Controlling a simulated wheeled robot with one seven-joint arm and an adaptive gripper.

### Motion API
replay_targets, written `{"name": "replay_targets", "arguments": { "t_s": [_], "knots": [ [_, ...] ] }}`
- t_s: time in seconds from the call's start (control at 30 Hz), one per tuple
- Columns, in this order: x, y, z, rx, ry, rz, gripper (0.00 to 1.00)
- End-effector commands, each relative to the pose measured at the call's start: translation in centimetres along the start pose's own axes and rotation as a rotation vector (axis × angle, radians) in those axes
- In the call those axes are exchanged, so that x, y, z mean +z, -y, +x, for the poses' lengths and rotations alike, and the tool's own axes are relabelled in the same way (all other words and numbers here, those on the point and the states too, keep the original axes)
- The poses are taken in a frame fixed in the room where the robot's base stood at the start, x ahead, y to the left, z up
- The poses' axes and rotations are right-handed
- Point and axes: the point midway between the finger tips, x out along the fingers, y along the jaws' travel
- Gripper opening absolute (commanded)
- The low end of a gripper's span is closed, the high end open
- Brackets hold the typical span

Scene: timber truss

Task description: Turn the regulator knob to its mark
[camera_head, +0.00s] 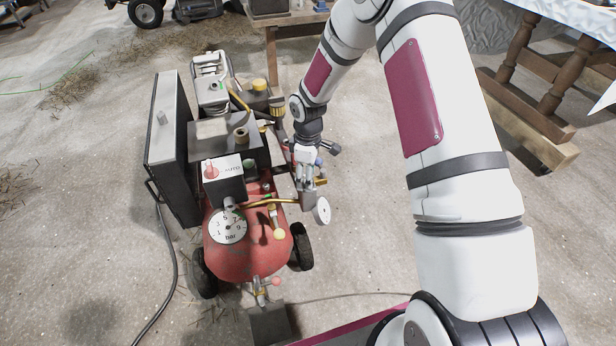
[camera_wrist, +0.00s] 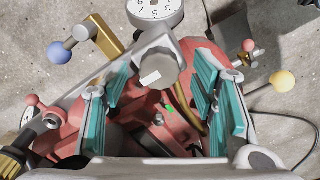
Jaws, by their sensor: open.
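The regulator knob (camera_wrist: 158,70) is a grey cylinder with a pale mark on its face, in the upper middle of the wrist view. My gripper (camera_wrist: 163,88) is open, with teal pads left and right of the knob. Gaps show on both sides, and I see no contact. A small round dial (camera_wrist: 155,8) is cut off by the top edge just beyond the knob. In the head view my gripper (camera_head: 306,165) points down at the right side of the red compressor (camera_head: 250,258); there the fingers hide the knob. The small dial (camera_head: 322,210) shows below it.
A large bar gauge (camera_head: 228,227) faces up on the tank. A brass lever with a blue ball (camera_wrist: 60,53) and a yellow ball handle (camera_wrist: 283,82) flank the gripper. A black panel (camera_head: 170,150) stands at left.

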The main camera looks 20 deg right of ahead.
Motion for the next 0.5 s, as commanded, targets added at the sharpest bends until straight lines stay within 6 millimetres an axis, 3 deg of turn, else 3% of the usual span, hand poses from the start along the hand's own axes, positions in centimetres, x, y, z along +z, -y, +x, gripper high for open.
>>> {"name": "replay_targets", "arguments": {
  "t_s": [0.5],
  "knots": [
    [0.0,-0.1,-9.5,0.003,-0.002,0.0,0.53]
  ]
}}
